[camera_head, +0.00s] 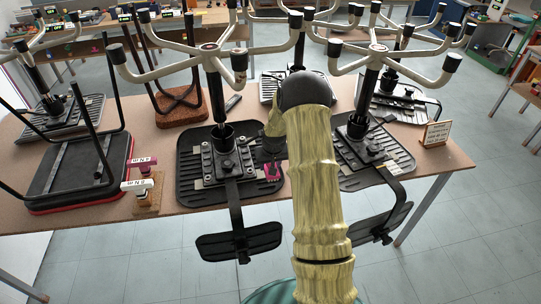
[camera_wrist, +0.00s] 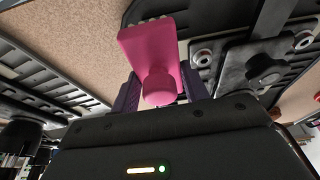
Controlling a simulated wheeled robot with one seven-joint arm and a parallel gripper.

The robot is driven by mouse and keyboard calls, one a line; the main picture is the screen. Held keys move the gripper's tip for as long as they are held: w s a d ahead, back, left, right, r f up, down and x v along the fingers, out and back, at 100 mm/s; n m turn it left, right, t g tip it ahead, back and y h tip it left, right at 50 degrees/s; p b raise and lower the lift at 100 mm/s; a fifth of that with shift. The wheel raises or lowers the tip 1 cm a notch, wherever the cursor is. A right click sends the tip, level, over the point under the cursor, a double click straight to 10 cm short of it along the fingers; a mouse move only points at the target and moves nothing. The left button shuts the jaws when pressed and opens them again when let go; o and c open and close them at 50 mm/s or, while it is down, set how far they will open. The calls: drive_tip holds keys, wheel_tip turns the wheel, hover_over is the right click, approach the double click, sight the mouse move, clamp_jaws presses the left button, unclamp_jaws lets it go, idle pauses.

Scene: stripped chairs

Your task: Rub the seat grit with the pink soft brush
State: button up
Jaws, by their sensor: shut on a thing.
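The pink soft brush (camera_wrist: 150,50) is between my gripper's (camera_wrist: 160,88) dark fingers in the wrist view, its round knob toward me. In the head view the pink brush (camera_head: 271,172) shows at the right edge of the middle upturned chair's black ribbed seat (camera_head: 187,178); I cannot tell whether it touches. My gripper (camera_head: 270,158) is shut on it and partly hidden by my arm. I cannot make out the seat grit in either view.
Several upturned chairs crowd the brown table (camera_head: 110,222), their legs and star bases rising around my arm. A small cork stand (camera_head: 147,200) with labelled items is at left. A sign (camera_head: 437,134) stands at right. Chair backrests (camera_head: 240,243) overhang the front edge.

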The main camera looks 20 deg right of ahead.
drive_tip(key=shift+s+d+r+p, duration=0.15)
drive_tip(key=shift+r+p, duration=0.1)
drive_tip(key=shift+r, duration=0.25)
drive_tip(key=shift+s+d+r+p, duration=0.1)
drive_tip(key=shift+d+r+p, duration=0.1)
drive_tip(key=shift+r, duration=0.3)
drive_tip(key=shift+w+a+r+p, duration=0.1)
drive_tip(key=shift+a+r+p, duration=0.2)
drive_tip(key=shift+r, duration=0.25)
drive_tip(key=shift+f, duration=0.1)
